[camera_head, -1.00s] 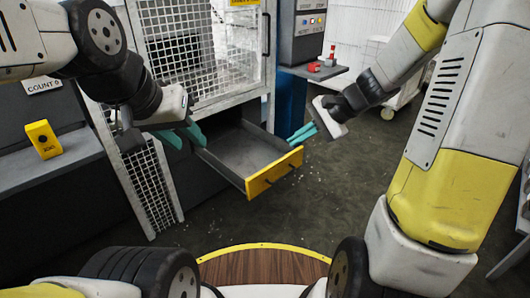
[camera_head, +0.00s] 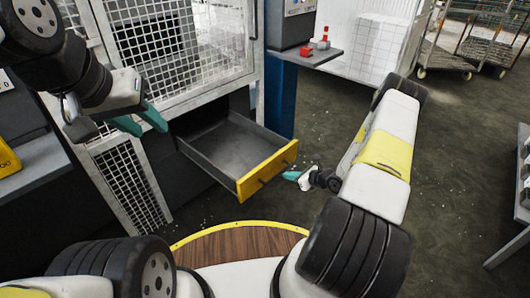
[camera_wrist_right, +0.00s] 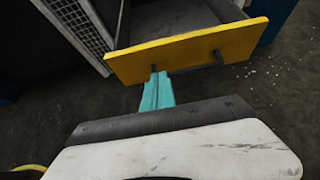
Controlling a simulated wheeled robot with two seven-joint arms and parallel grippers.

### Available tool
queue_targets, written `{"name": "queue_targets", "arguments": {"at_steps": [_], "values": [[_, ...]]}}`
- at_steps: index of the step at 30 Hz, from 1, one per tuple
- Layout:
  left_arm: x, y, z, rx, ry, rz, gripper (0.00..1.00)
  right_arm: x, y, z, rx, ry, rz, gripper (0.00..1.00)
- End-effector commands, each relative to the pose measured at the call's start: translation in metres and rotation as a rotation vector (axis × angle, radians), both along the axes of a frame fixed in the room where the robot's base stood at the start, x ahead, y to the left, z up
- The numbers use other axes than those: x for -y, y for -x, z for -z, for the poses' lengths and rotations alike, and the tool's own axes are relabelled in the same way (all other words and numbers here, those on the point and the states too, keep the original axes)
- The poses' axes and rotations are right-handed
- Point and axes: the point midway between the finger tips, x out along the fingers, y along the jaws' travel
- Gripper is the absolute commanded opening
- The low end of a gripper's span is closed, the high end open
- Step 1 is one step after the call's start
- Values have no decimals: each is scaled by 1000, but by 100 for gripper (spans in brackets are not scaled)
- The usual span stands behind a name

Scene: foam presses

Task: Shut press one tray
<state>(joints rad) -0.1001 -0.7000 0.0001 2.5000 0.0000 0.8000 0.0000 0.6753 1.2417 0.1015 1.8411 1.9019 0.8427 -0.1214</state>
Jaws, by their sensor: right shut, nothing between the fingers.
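The press tray (camera_head: 225,147) is a grey drawer with a yellow front (camera_head: 268,170), pulled out below the press's mesh door. The yellow front with its dark handle also shows in the right wrist view (camera_wrist_right: 190,50). My right gripper (camera_head: 289,175) is shut and empty, just outside the tray front near its right end. In the right wrist view its teal fingertips (camera_wrist_right: 157,76) reach the lower edge of the front by one handle post. I cannot tell whether they touch. My left gripper (camera_head: 142,118) is open and empty, left of the tray before the mesh door.
The mesh press door (camera_head: 175,50) stands above the tray. A mesh side panel (camera_head: 130,185) is left of it. A small shelf with a red item (camera_head: 305,51) juts out at the right. A wire cart (camera_head: 445,50) stands far back.

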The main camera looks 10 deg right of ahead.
Motion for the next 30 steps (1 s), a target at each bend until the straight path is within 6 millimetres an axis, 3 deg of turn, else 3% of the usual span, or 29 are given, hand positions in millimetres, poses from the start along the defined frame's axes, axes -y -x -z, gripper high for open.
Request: {"name": "queue_targets", "arguments": {"at_steps": [15,22,30], "values": [[0,0,0,0,0,0,36,-54,-67,48,4,0,-6,0],[0,0,0,0,0,0,36,-72,-91,47,4,2,-6,0],[0,0,0,0,0,0,36,-77,-97,47,1,0,-4,0]]}}
